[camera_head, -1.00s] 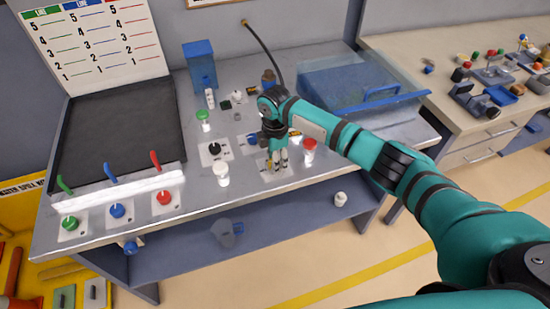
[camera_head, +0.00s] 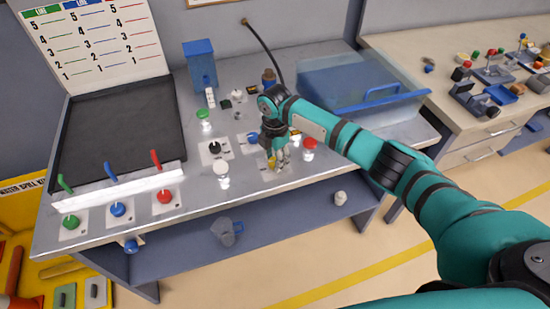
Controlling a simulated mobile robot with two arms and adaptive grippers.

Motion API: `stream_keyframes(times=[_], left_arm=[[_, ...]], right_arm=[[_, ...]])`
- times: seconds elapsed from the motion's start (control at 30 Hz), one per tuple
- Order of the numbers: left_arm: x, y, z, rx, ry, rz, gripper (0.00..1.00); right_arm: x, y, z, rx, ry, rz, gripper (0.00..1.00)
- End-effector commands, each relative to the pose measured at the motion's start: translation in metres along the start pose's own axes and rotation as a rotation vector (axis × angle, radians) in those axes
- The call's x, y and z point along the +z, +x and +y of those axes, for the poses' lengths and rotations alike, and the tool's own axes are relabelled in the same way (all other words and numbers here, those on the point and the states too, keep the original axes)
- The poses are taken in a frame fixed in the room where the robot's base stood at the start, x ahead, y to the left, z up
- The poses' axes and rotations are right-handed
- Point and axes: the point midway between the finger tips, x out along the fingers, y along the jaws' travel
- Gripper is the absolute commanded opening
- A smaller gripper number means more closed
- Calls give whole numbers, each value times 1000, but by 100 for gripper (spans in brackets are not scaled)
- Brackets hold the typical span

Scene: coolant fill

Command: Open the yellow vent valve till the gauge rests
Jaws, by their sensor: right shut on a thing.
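My right gripper (camera_head: 277,163) points down over a light plate (camera_head: 268,168) near the front of the metal bench. It is shut on the yellow vent valve, and a bit of yellow (camera_head: 272,166) shows between the fingers. The fingers hide most of the valve, so its angle cannot be told. No gauge with a readable dial can be made out. My left gripper is not in view.
A white-capped bottle (camera_head: 222,172) stands left of the gripper, and a red-capped bottle (camera_head: 309,146) stands close on its right. A black knob (camera_head: 215,148) and a blue knob (camera_head: 252,138) sit nearby. A clear blue bin (camera_head: 345,85) is behind my arm.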

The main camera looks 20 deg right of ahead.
Motion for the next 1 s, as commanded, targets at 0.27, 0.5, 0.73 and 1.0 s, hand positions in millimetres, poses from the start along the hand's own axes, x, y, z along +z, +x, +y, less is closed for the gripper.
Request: stream_keyframes(times=[0.27, 0.5, 0.73, 1.0], left_arm=[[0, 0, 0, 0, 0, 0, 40], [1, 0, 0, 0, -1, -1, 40], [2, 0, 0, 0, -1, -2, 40], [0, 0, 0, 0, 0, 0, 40]], right_arm=[[0, -1, 1, 3, 1, 1, 58], [0, -1, 0, 1, 1, 0, 59], [1, -21, 1, 5, 2, -1, 59], [0, -78, 1, 6, 1, -1, 59]])
